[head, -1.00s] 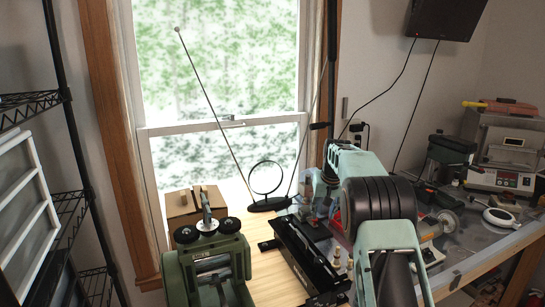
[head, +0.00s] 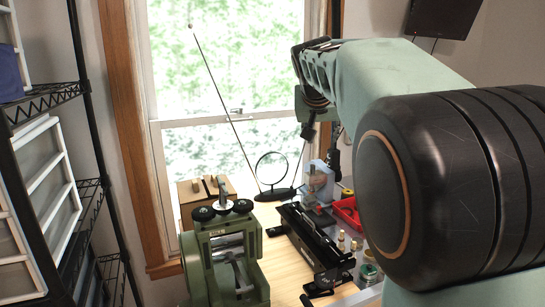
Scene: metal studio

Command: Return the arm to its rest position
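My arm (head: 395,75) fills the right side of the head view. Its large black ribbed joint (head: 385,195) is close to the camera. A pale green link runs from there up and to the left, and the arm's far end (head: 315,70) is in front of the window's right side, above the bench. I cannot make out my gripper's fingers, so I cannot see whether it holds anything. The joint and link hide much of the bench's right side.
A green rolling machine (head: 225,255) stands on the wooden bench at front centre. Behind it are a cardboard box (head: 208,190) and a round black ring stand (head: 272,170). A black rail-like tool (head: 312,240) and red tray (head: 346,212) lie beside the arm. A wire shelf (head: 45,100) stands left.

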